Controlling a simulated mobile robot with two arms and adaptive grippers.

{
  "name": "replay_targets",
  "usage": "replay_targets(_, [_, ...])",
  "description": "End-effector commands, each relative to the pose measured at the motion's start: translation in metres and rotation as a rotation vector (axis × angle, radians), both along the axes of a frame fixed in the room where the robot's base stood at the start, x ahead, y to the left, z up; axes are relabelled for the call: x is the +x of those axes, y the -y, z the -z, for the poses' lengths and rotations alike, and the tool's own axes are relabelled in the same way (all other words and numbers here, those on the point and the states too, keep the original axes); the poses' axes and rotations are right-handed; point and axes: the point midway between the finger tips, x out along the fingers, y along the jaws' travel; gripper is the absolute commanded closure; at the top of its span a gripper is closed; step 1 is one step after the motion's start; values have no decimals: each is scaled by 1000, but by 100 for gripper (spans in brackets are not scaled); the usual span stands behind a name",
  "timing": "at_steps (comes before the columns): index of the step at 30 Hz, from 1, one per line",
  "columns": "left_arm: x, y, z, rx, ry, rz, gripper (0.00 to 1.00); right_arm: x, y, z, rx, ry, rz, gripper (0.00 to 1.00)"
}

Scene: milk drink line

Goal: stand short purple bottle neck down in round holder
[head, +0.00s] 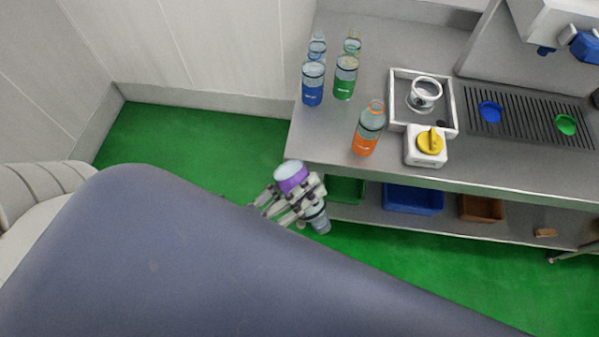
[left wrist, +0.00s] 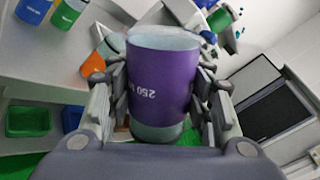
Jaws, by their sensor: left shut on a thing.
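The short purple bottle (head: 292,179) is in my left gripper (head: 300,200), off the front left corner of the bench. Its wide base is up and its neck end points down and to the lower right, so it is tilted in the head view. In the left wrist view the purple bottle (left wrist: 163,85) sits between both fingers, its "250" label upside down. The round holder (head: 424,92) looks like a clear ring with a pale rim, inside a white square tray (head: 457,110) on the bench, apart from the gripper. My right gripper is not in view.
An orange bottle (head: 368,130) and a white box with a yellow knob (head: 428,146) stand near the bench's front edge. A drip grate (head: 530,118) lies right. Bins sit on the lower shelf.

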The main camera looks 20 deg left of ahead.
Motion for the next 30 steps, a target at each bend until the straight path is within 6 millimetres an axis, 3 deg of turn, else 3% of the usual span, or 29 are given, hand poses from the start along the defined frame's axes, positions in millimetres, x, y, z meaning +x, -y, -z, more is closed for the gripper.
replay_targets(6, [0,0,2,217,90,-1,67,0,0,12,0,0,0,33])
replay_targets(16, [0,0,1,256,107,0,67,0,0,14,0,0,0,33])
replay_targets(24, [0,0,5,620,256,-1,67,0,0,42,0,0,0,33])
replay_targets(30, [0,0,0,711,294,0,67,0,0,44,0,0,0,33])
